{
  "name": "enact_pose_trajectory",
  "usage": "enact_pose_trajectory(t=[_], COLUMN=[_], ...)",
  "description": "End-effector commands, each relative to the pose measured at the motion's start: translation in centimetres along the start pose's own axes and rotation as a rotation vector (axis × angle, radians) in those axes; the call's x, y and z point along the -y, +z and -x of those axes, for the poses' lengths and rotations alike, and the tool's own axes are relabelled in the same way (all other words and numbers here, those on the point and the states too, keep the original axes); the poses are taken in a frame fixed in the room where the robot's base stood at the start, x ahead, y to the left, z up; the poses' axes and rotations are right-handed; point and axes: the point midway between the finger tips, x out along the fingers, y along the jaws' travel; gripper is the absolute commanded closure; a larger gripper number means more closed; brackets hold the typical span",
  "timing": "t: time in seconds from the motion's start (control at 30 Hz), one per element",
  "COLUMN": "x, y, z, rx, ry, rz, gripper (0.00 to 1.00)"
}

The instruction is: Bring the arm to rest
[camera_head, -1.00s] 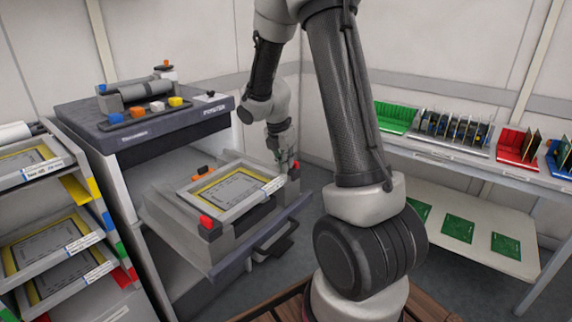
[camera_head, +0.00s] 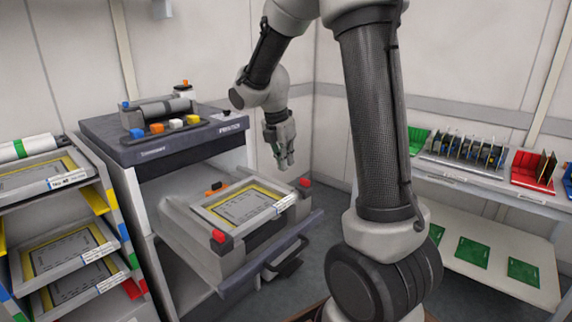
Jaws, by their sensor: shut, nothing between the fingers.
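My gripper (camera_head: 284,164) hangs pointing down at the end of my arm, to the right of the printer's back corner. It is shut and holds nothing. It is above and behind the framed stencil (camera_head: 207,217), apart from it in the picture. The stencil has a grey frame with a yellow border and lies on the pulled-out drawer (camera_head: 186,255) of the printer (camera_head: 175,142).
A rack (camera_head: 108,200) with several framed stencils on shelves stands at the left. At the right, a bench (camera_head: 480,195) holds green, red and blue board holders, with green boards on its lower shelf. Grey floor (camera_head: 350,210) shows between printer and bench.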

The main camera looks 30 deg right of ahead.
Motion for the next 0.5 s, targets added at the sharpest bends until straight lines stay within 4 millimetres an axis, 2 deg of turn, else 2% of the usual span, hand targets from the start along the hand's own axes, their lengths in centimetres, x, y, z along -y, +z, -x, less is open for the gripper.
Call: enact_pose_trajectory(t=[0.37,0.5], x=[0.02,0.19], y=[0.01,-0.04], z=[-0.05,-0.07], rx=[0.0,-0.001], ry=[-0.001,-0.008], rz=[-0.007,-0.141], gripper=[1.0,1.0])
